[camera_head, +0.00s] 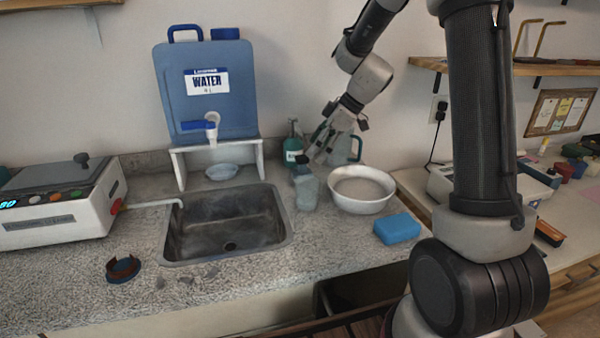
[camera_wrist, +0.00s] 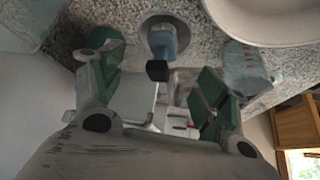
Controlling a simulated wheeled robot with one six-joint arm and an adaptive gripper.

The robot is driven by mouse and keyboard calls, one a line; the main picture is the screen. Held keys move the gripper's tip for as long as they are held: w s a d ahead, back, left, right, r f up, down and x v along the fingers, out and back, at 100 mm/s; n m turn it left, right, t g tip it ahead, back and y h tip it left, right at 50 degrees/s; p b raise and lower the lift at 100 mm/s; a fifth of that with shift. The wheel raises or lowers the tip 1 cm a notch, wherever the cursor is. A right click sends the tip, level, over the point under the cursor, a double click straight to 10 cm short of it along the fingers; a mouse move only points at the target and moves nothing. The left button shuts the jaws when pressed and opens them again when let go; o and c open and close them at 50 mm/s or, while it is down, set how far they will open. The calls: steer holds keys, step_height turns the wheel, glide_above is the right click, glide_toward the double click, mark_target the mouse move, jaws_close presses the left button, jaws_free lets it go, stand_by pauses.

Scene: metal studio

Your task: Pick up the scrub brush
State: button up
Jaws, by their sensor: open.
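My gripper (camera_head: 318,150) hangs over the counter behind the sink's right corner, pointing down and left. In the wrist view its two green-padded fingers are apart, and my gripper (camera_wrist: 158,84) is empty. A small blue-grey upright item with a black top (camera_wrist: 162,42) shows beyond and between the fingers, on a round grey base; it seems to be the scrub brush, but its bristles are not clear. In the head view a blue-grey item with a dark top (camera_head: 307,192), perhaps the same one, stands just below the fingertips, left of the white bowl (camera_head: 360,205). I see no contact.
A green bottle (camera_head: 293,150) stands close behind the gripper. The sink (camera_head: 195,250) is to the left, with a blue water container (camera_head: 215,105) on a stand behind it. A blue sponge (camera_head: 397,229) lies at the right.

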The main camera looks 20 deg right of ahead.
mark_target(302, 165)
steer(key=x, duration=0.8)
steer(key=shift+a, duration=0.15)
steer(key=shift+r, duration=0.1)
steer(key=c, duration=1)
